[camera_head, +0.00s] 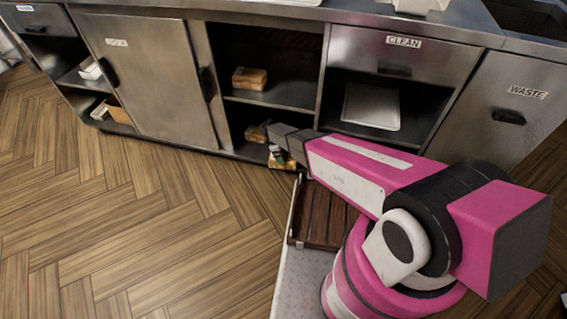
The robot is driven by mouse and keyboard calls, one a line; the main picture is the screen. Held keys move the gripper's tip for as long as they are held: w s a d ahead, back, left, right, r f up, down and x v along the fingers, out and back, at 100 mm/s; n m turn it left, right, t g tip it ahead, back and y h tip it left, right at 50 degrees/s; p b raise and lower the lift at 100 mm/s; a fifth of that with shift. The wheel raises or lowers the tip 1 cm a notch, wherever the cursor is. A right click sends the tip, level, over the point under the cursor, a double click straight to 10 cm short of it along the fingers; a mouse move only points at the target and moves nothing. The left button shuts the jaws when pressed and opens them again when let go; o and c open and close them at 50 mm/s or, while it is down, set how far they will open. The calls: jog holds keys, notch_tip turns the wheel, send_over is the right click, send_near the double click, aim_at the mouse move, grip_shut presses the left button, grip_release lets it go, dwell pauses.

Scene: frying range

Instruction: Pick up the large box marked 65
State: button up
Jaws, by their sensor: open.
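My gripper (280,141) reaches left from the pink arm to the front of the lower open cabinet, its dark jaws apart. A small box with a brown and pale label (282,158) shows just below the jaws; I cannot tell if they touch it. Another small yellowish box (257,133) lies just left of the jaws, in the lower compartment. A yellow-brown box (250,78) sits on the shelf above. No marking 65 is legible on any box, so I cannot tell which is the large one. The arm hides part of the cabinet.
A dark wooden crate (312,232) rests on my platform below the arm. Steel cabinets line the back, with a closed door (150,75), a CLEAN drawer (400,58) and a WASTE door (515,110). A pale tray (371,106) lies under the drawer. The wooden floor (120,220) at left is clear.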

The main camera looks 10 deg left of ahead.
jog(key=shift+d+f, duration=0.3)
jog(key=shift+f, duration=0.3)
jog(key=shift+f, duration=0.25)
dwell(0.3)
jog(key=c, duration=0.8)
